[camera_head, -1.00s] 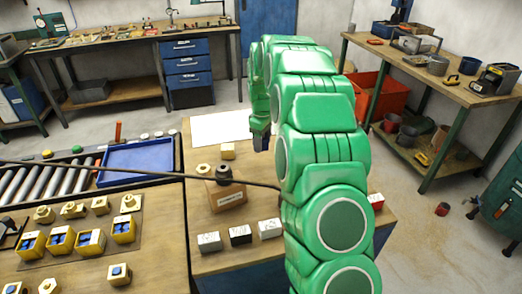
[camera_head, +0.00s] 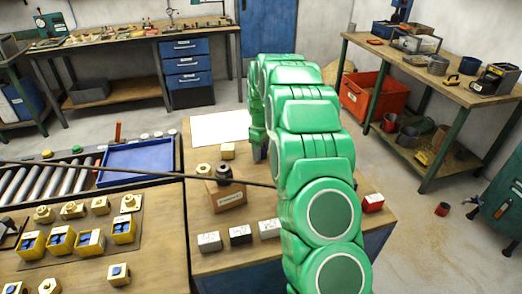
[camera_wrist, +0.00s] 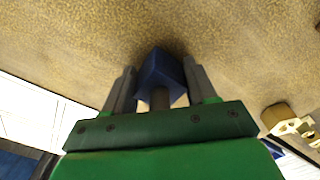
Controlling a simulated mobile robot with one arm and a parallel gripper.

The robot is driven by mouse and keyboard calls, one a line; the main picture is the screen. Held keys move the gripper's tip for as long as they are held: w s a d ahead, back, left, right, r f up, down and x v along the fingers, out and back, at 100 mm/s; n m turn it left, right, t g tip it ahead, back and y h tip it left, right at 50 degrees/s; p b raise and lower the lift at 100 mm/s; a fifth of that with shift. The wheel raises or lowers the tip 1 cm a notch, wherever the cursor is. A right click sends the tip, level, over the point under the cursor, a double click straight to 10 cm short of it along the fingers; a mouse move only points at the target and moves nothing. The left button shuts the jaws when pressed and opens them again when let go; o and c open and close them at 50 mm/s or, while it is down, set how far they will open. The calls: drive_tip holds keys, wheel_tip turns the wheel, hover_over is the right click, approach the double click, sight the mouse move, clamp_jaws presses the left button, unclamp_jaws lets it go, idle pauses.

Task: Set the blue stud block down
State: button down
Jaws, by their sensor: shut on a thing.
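The blue stud block (camera_wrist: 161,68) is between the fingers of my gripper (camera_wrist: 160,80) in the wrist view, with a grey round stud facing my palm. My gripper is shut on it. Brown tabletop lies close behind the block with a dark shadow around it; I cannot tell whether the block touches it. In the head view my gripper (camera_head: 257,151) is low over the right bench (camera_head: 205,258), right of the white sheet (camera_head: 220,127). The block itself is not clear there, and my green arm hides part of the bench.
A small brass block (camera_head: 228,151) sits by the sheet's near edge. A cardboard box (camera_head: 228,197) with a dark knob stands nearer. Pale and dark blocks (camera_head: 240,234) line the front, and a red one (camera_head: 373,203) sits at the right. A blue tray (camera_head: 136,165) is at left.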

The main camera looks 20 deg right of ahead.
drive_tip(key=shift+c, duration=1.7)
unclamp_jaws()
drive_tip(key=shift+f, duration=0.1)
